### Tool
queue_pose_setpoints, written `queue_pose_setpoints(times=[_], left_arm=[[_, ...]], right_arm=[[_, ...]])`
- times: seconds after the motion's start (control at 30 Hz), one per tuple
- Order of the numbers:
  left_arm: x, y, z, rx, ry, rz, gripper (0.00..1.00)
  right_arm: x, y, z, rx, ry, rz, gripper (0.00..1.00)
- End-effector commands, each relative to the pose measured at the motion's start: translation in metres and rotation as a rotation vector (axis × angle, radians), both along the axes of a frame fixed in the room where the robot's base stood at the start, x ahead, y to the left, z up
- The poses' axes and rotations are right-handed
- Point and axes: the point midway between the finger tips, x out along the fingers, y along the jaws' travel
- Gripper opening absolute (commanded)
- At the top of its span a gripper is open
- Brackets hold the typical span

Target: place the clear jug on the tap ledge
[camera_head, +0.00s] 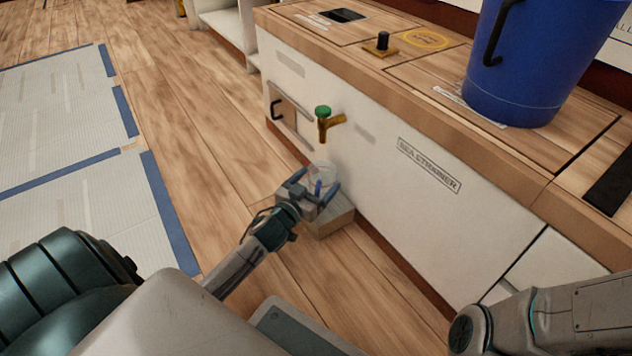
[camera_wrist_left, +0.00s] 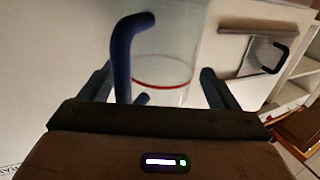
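The clear jug (camera_head: 322,174) stands upright below the brass tap with a green knob (camera_head: 324,112), on the front of the white cabinet. The tap ledge (camera_head: 332,226) is the small block beneath it; my left gripper (camera_head: 314,188) hides the jug's base, so contact with the ledge cannot be seen. In the left wrist view the jug (camera_wrist_left: 168,62) shows a red band and a blue handle (camera_wrist_left: 122,60) facing the gripper. My left gripper (camera_wrist_left: 157,88) is open, its fingers wide apart on either side of the handle. My right gripper is out of view.
A blue bucket (camera_head: 540,60) stands on the wooden counter (camera_head: 420,95) above. A small hatch with a black handle (camera_head: 280,108) is left of the tap. White mats with blue edges (camera_head: 90,215) lie on the floor at left. Bare floor (camera_head: 190,130) lies between.

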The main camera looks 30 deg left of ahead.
Motion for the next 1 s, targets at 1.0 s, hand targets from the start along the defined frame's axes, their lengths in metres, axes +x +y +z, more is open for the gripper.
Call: queue_pose_setpoints(times=[1.0], left_arm=[[-0.091,0.000,0.002,0.003,0.004,-0.001,0.83]], right_arm=[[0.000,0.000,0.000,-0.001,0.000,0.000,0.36]])
